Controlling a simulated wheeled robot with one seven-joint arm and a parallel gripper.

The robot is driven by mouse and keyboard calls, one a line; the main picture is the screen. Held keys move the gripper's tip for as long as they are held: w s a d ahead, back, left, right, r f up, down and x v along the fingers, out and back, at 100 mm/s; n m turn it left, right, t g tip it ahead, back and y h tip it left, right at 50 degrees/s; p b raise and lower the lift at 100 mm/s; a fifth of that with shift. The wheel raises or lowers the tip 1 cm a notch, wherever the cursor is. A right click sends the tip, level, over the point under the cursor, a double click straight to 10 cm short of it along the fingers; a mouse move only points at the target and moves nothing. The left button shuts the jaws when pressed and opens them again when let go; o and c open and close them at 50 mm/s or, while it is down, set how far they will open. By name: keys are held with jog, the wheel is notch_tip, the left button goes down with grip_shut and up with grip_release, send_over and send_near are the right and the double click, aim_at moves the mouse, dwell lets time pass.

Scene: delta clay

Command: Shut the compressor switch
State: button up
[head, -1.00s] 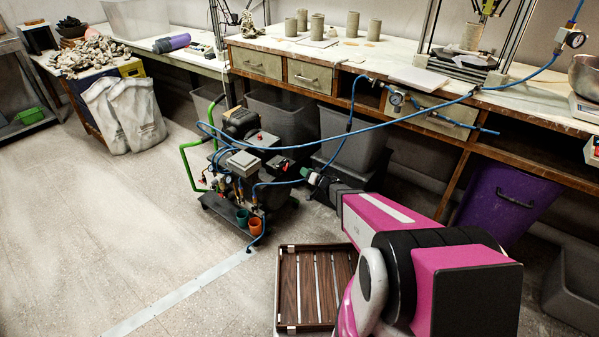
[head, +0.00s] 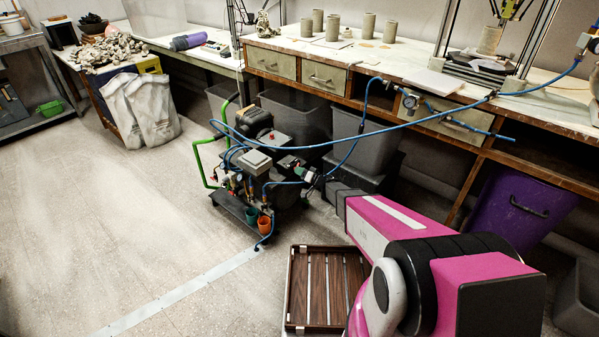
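The compressor (head: 262,165) stands on the floor in front of the bench, left of my arm. It has a grey box (head: 255,160) on its near side, a red knob on top, gauges and hoses. I cannot make out for sure which part is the switch or how it is set. My pink arm reaches from the lower right toward the compressor's right side. My gripper (head: 311,179) is small and dark at the arm's far end, close to the compressor's right side. Whether it touches anything, and how its fingers stand, is too small to tell.
A blue hose (head: 400,125) hangs across in front of the bench above my arm. A slatted brown crate (head: 297,290) lies on the floor below my arm. Grey bins (head: 355,145) stand behind the compressor, and a purple bin (head: 515,210) at right. Floor at left is clear.

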jog(key=shift+w+a, duration=0.3)
jog(key=shift+a, duration=0.15)
grip_shut()
jog(key=shift+n, duration=0.3)
jog(key=shift+a+n, duration=0.1)
jog(key=shift+n, duration=7.6)
